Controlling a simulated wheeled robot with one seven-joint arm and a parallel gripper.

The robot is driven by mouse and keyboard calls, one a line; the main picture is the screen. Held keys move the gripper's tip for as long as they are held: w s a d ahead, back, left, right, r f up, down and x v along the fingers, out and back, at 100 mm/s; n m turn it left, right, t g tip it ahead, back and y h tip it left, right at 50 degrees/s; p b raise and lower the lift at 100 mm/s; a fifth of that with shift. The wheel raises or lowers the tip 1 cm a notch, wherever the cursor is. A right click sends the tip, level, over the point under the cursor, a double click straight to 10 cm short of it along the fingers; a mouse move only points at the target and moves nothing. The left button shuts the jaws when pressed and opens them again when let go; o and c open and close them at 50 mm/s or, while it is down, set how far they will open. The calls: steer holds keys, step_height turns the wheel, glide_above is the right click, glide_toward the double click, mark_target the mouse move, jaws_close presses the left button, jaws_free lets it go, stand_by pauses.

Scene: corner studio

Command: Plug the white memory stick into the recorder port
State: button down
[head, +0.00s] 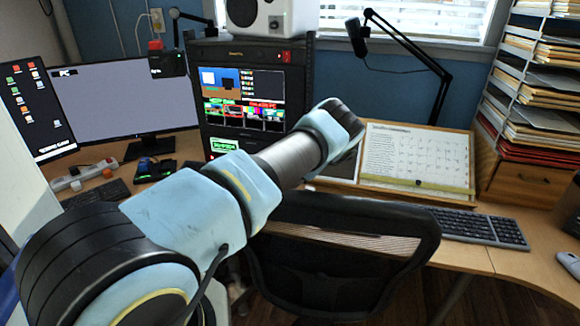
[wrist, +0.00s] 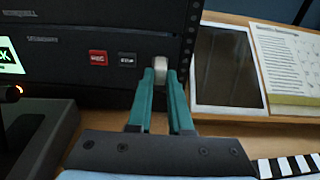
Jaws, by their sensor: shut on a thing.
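The white memory stick (wrist: 160,66) is between the tips of my gripper (wrist: 160,76) in the wrist view. The green fingers are shut on it, and only its pale end shows. The stick is in front of the right part of the black recorder panel (wrist: 70,66), right of a red REC button (wrist: 98,57) and a black STOP button (wrist: 127,59). The port is hidden behind the stick and fingertips, so I cannot tell whether the stick touches or enters it. In the head view my arm hides the gripper and stick; the recorder's green screen (head: 223,144) shows low in the rack.
A tablet (wrist: 226,68) leans right of the rack, beside a calendar board (head: 418,157). A dark box (wrist: 40,135) stands at the left in the wrist view. A black chair (head: 340,235) stands before the desk. A keyboard (head: 478,229) lies at the right.

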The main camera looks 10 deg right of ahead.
steer(key=c, duration=0.8)
jaws_free()
steer(key=shift+o, duration=0.2)
step_height(320, 180, up, 10)
steer(key=b, duration=0.1)
